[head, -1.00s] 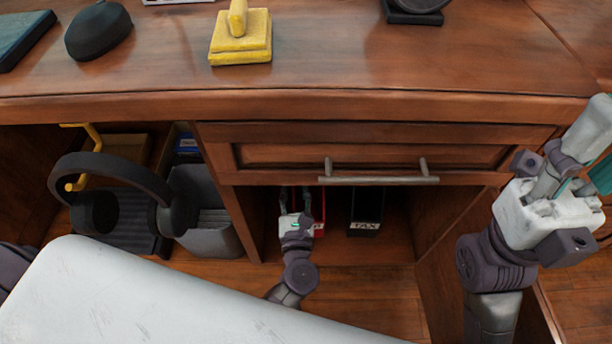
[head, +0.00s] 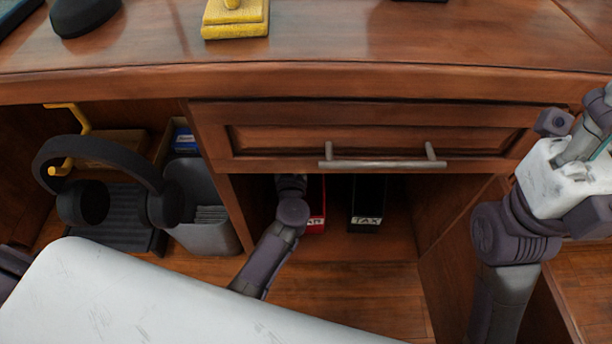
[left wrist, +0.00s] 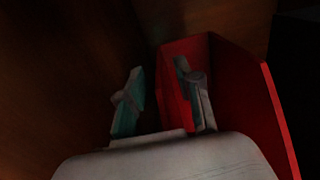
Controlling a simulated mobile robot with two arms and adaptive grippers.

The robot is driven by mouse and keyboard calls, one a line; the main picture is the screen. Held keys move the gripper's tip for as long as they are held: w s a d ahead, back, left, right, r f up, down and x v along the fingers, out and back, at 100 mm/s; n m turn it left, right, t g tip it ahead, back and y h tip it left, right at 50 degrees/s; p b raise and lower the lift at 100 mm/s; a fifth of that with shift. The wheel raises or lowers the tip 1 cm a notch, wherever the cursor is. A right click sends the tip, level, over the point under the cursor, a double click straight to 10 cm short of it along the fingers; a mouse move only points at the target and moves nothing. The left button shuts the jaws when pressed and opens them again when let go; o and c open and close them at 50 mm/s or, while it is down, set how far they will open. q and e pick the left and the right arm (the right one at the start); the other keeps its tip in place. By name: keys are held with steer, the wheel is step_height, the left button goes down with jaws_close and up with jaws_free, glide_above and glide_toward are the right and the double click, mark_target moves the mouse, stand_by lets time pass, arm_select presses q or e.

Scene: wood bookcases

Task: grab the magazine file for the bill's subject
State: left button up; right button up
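A red magazine file (head: 316,195) stands in the open compartment under the drawer; its label reads "AR" with the left part hidden by my arm. A black magazine file (head: 367,200) labelled "TAX" stands to its right. My left gripper (left wrist: 158,85) is inside the compartment, hidden in the head view. In the left wrist view its fingers are apart, one left of the red file (left wrist: 245,100) and the other over its open inside, near its left wall. Contact cannot be told. My right gripper (head: 592,135) is at the right edge, its fingers partly cut off. No bill is visible.
A drawer with a metal handle (head: 382,164) hangs just above the compartment. In the left bay are black headphones (head: 165,200) and a grey bin (head: 200,225). A yellow stamp-like object (head: 235,22) stands on the desk top. The compartment floor right of the black file is clear.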

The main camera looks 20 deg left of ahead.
arm_select(q)
jaws_close()
steer(key=shift+r, duration=0.15)
stand_by(0.4)
